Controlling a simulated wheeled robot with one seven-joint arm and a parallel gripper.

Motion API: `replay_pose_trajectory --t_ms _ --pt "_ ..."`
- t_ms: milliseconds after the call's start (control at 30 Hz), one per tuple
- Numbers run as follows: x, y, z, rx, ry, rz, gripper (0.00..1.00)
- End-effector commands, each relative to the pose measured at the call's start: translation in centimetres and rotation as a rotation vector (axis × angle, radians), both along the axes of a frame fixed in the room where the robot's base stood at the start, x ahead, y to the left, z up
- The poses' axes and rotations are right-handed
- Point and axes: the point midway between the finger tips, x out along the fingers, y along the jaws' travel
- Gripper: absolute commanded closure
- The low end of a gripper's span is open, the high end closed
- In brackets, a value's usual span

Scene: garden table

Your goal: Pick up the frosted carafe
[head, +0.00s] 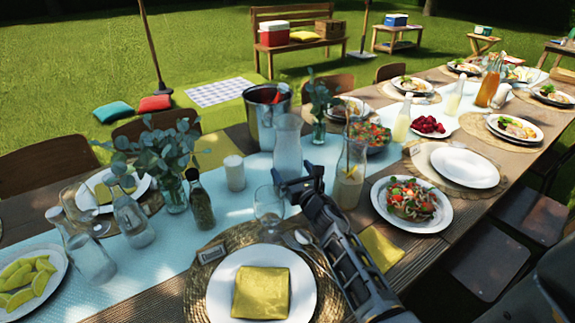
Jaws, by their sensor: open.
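A pale, frosted-looking carafe (288,148) stands upright on the light blue runner near the middle of the head view. My gripper (297,178) is open at the carafe's lower part, its fingers pointing away from me. The gripper hides the carafe's base. I cannot tell whether the fingers are around the carafe or just in front of it, and no contact is clear.
A clear carafe with pale yellow drink (350,172) stands close on the right. A wine glass (268,207) and a plate with a yellow napkin (220,292) are in front. A metal ice bucket (262,118) is behind; a white candle (234,172) is left.

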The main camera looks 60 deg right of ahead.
Motion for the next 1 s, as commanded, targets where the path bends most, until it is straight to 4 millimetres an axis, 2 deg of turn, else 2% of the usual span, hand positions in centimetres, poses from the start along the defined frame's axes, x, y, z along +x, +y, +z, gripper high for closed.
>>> replay_pose_trajectory --t_ms 133,433,1000 --pt "1.3 -1.2 0.0 0.000 0.000 0.000 0.00" --pt "1.6 -1.5 0.0 0.001 0.001 0.000 0.00" --pt "1.6 -1.5 0.0 0.001 0.001 0.000 0.54"
